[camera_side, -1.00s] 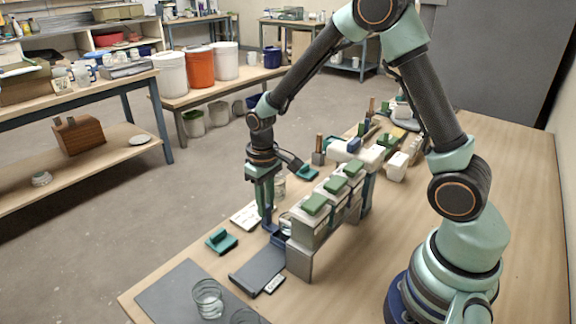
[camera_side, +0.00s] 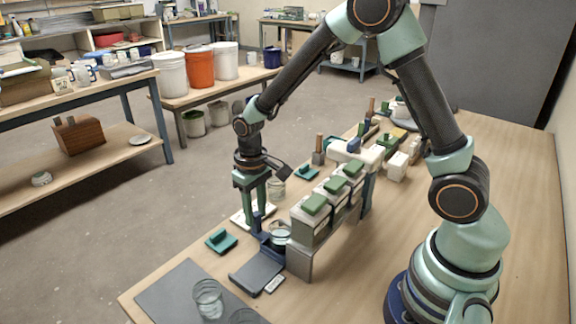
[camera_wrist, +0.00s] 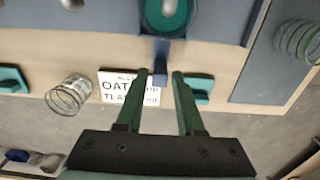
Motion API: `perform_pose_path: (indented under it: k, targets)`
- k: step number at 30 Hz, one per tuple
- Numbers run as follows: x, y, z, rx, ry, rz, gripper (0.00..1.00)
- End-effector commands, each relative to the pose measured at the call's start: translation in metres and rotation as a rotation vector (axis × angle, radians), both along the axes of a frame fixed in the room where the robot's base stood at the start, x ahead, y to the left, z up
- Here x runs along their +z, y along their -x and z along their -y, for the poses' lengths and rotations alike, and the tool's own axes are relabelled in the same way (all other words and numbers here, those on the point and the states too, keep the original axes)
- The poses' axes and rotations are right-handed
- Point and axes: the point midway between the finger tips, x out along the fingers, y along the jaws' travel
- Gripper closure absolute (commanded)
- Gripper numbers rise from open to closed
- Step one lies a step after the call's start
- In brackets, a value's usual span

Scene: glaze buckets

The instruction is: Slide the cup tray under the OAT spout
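The dark blue cup tray (camera_side: 270,246) sits on the bench at the left side of the nearest dispenser, with a clear glass cup (camera_side: 280,233) on it. My gripper (camera_wrist: 161,76) appears open there, with a narrow gap on each side of the handle. The side view shows my gripper (camera_side: 256,216) pointing down beside the tray. A white card reading OAT (camera_wrist: 117,86) lies on the bench beyond the fingers. The spout itself is hidden from me.
Dispensers with green lids (camera_side: 316,204) stand in a row right of the tray. A dark flat plate (camera_side: 256,272) lies in front of it. A teal block (camera_side: 221,241) and glasses (camera_side: 208,296) are nearby.

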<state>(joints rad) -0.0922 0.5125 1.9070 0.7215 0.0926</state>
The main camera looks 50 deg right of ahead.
Motion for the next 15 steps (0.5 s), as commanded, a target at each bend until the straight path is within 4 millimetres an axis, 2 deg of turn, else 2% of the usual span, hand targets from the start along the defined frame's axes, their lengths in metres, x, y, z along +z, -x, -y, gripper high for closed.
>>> perform_pose_path:
  k: [10, 15]
  targets:
    - [0.001, 0.000, 0.000, 0.000, 0.000, 0.000, 0.53]
    - [0.016, -0.001, 0.000, 0.000, 0.000, 0.003, 0.53]
